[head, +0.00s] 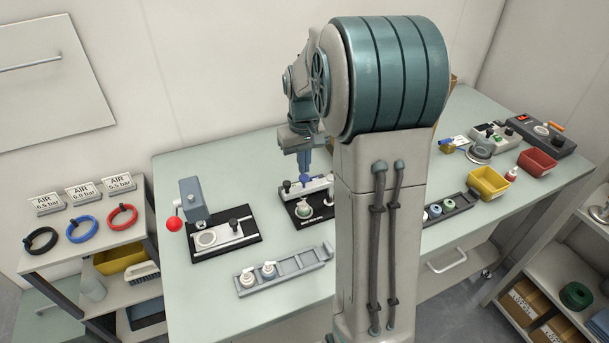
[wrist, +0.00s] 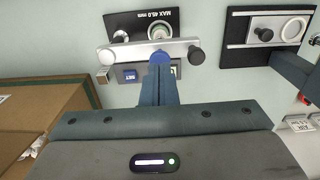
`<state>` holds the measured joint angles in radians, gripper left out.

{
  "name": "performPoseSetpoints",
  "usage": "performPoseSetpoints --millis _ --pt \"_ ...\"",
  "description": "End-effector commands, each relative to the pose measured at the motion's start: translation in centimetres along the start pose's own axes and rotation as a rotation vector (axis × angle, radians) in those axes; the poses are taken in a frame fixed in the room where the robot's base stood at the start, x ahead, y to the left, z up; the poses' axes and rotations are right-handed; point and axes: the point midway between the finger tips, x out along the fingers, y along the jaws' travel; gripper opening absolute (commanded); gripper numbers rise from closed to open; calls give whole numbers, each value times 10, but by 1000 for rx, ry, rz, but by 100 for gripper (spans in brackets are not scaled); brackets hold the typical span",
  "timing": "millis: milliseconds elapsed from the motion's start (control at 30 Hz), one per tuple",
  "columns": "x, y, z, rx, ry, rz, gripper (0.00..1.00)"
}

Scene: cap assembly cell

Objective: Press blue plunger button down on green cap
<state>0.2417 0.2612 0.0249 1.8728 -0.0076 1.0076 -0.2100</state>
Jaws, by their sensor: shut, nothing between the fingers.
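A second fixture (head: 222,237) with a red-balled lever stands to the left. A grey tray (head: 300,265) with white pump tops lies in front. My arm hides part of the bench; bins (head: 489,184) and a control box (head: 540,135) stand at the right.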

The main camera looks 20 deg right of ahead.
Motion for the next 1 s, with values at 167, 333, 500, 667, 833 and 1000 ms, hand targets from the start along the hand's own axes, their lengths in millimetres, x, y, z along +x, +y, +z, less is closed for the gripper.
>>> performPoseSetpoints --millis 167,333,500,667,833,1000 --pt "0 0 0 0 0 0 0" --pt "4 0 0 0 0 0 0" --pt "12 0 0 0 0 0 0" --pt "16 0 0 0 0 0 0" --pt "15 0 0 0 0 0 0" --pt "16 0 0 0 0 0 0"
